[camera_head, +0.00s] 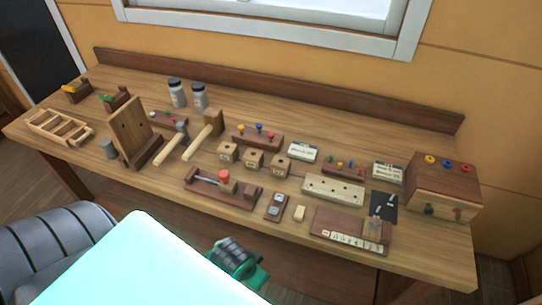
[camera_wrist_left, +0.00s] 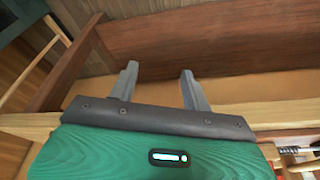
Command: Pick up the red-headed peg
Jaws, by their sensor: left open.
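Several small red-headed pieces show in the head view. One red-headed peg (camera_head: 271,134) stands at the right end of a small dark rack (camera_head: 256,142) beside blue and yellow ones. A larger red head (camera_head: 224,175) sits on a dark wooden holder (camera_head: 239,198) near the front. Another red piece (camera_head: 466,168) is on top of the box at right. I cannot tell which one is meant. My left gripper (camera_wrist_left: 158,70) is open and empty in the left wrist view, its two grey fingers apart, with no peg visible between them. My right gripper is not in view.
The wooden bench (camera_head: 230,100) is crowded with mallets (camera_head: 195,142), numbered cubes, a pale drilled block (camera_head: 333,190), a brown box (camera_head: 440,185) and two jars (camera_head: 178,93). An upright wooden board (camera_head: 128,130) stands at left. The back strip is mostly clear.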

